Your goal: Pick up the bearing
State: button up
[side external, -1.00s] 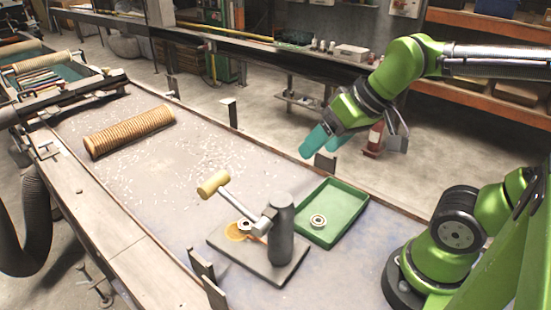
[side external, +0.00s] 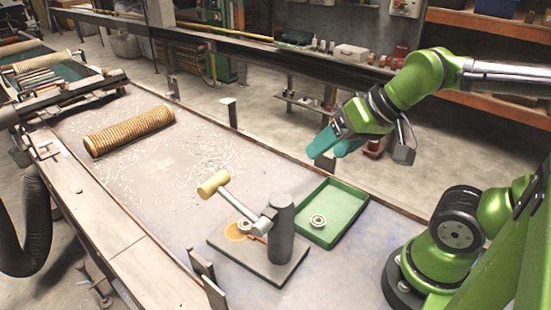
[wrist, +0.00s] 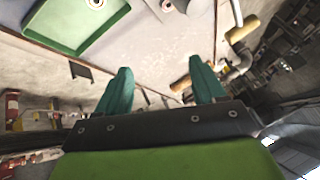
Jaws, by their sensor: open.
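A small metal ring-shaped bearing (side external: 318,220) lies flat in the green tray (side external: 352,212) on the table. It also shows at the top edge of the wrist view (wrist: 96,4), in the tray's corner there. A second ring like it (side external: 244,225) sits on the dark base of the press-like device (side external: 283,230), beside an orange disc. My gripper (side external: 333,150) is raised above and behind the tray, clear of it, with teal fingers. In the wrist view the fingers (wrist: 161,86) are apart, with nothing between them.
The device's upright dark post and its lever with a yellow handle (side external: 213,184) stand left of the tray. A ribbed tan tube (side external: 130,130) lies at the table's far left. Short upright metal brackets line the table edges. The table between tube and device holds only scattered pale flecks.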

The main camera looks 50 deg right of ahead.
jog(key=w+a+f+m+g+y, duration=0.1)
jog(key=w+f+m+g, duration=0.15)
jog(key=w+m, duration=0.6)
jog(key=w+a+f+m+g+y, duration=0.1)
jog(key=w+a+f+m+g, duration=0.2)
jog(key=m, duration=1)
jog(key=shift+t+h, duration=0.3)
jog(key=shift+t, duration=0.25)
jog(key=x, duration=0.8)
jog(key=d+x, duration=0.1)
jog(key=x, duration=0.3)
jog(key=shift+s+d+f, duration=0.1)
jog(key=shift+s+f, duration=0.3)
jog(key=shift+f, duration=0.05)
jog(key=x, duration=0.5)
jog(key=shift+c, duration=0.3)
